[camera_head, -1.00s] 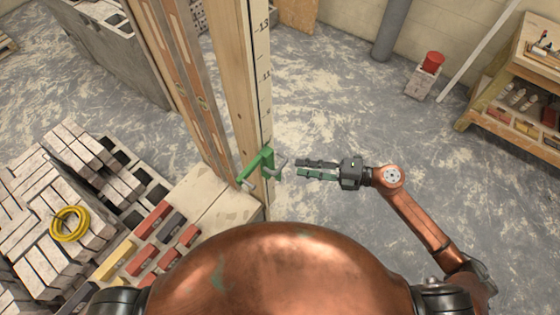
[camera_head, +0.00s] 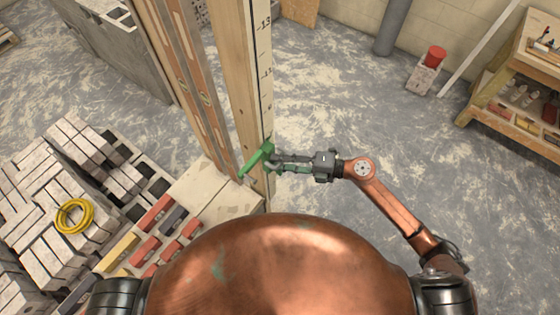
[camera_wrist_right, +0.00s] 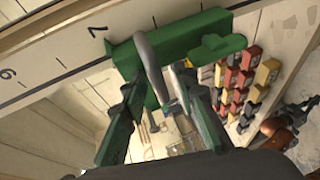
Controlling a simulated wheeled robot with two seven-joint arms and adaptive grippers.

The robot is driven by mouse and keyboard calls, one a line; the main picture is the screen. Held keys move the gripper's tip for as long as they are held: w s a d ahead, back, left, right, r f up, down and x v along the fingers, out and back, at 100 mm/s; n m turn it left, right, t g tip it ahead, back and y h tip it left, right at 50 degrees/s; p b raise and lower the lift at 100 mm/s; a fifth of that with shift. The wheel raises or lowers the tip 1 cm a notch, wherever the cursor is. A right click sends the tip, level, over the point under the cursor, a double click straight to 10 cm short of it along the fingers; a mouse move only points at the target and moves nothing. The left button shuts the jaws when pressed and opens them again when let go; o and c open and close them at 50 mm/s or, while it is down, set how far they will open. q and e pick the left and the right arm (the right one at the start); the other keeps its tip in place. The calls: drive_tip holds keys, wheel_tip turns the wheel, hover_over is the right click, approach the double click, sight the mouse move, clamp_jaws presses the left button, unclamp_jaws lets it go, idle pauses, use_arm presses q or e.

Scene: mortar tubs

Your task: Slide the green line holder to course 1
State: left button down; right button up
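The green line holder (camera_head: 257,158) sits on the marked wooden pole (camera_head: 236,80), low down and close to the brick stack. The wrist view shows the holder (camera_wrist_right: 190,38) across the pole near the 7 mark, with a grey bar-like handle (camera_wrist_right: 148,58) sticking out from it. My right gripper (camera_head: 284,163) is at the right side of the holder. In the wrist view my right gripper (camera_wrist_right: 160,92) is open, with one finger on each side of the grey handle. Whether the fingers touch it is unclear. My left gripper is not in view. The course 1 mark is not readable.
Stacked blocks with a yellow line coil (camera_head: 75,215) and colored bricks (camera_head: 152,214) lie left of the pole. A grey block wall (camera_head: 115,45) stands at the back left. A wooden shelf (camera_head: 500,85) is at the right.

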clamp_jaws()
idle(0.4)
